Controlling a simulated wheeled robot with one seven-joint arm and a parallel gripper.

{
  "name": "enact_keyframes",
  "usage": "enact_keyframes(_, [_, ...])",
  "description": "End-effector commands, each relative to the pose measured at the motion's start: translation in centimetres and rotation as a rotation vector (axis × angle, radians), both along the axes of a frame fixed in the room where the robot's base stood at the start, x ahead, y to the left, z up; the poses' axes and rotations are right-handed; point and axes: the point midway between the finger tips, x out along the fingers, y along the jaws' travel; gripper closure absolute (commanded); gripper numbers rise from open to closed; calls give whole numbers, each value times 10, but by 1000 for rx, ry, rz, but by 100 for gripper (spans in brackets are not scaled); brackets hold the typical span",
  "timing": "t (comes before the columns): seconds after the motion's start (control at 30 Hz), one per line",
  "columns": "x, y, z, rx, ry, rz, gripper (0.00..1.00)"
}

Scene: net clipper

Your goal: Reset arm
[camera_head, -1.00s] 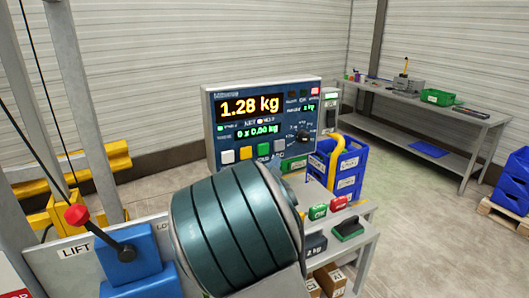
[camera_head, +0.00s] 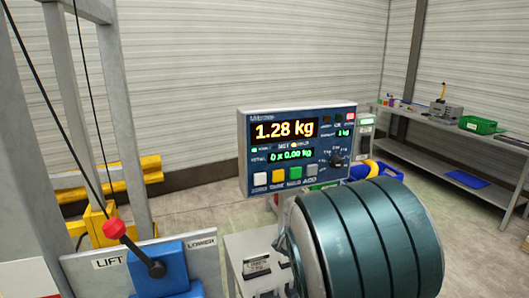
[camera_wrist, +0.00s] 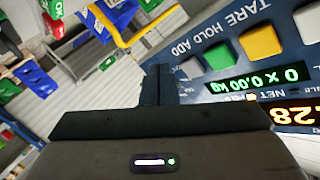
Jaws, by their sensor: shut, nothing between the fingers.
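My gripper (camera_wrist: 158,85) shows in the wrist view with its dark fingers together and nothing between them. It is in front of the blue scale panel (camera_wrist: 225,75), which appears turned over there, with its white, green, yellow and grey buttons beside the fingers. Whether the fingertips touch the panel I cannot tell. In the head view the scale panel (camera_head: 262,150) reads 1.28 kg above 0 x 0.00 kg. The gripper itself is not visible there.
A lever with a red knob (camera_head: 114,229) stands at lower left beside a LIFT plate (camera_head: 108,262). A grey workbench (camera_head: 450,157) with a green bin (camera_head: 482,126) stands at the back right.

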Motion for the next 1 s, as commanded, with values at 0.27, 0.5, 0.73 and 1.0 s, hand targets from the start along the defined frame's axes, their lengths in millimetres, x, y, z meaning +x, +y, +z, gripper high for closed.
enact_keyframes(0.27, [-75, 18, -23, 71, 383, 316, 100])
enact_keyframes(0.5, [-177, 30, -26, -38, 671, 577, 100])
enact_keyframes(0.73, [-280, 18, -34, -218, 952, 711, 100])
enact_keyframes(1.0, [-335, 2, -40, -321, 1126, 737, 100])
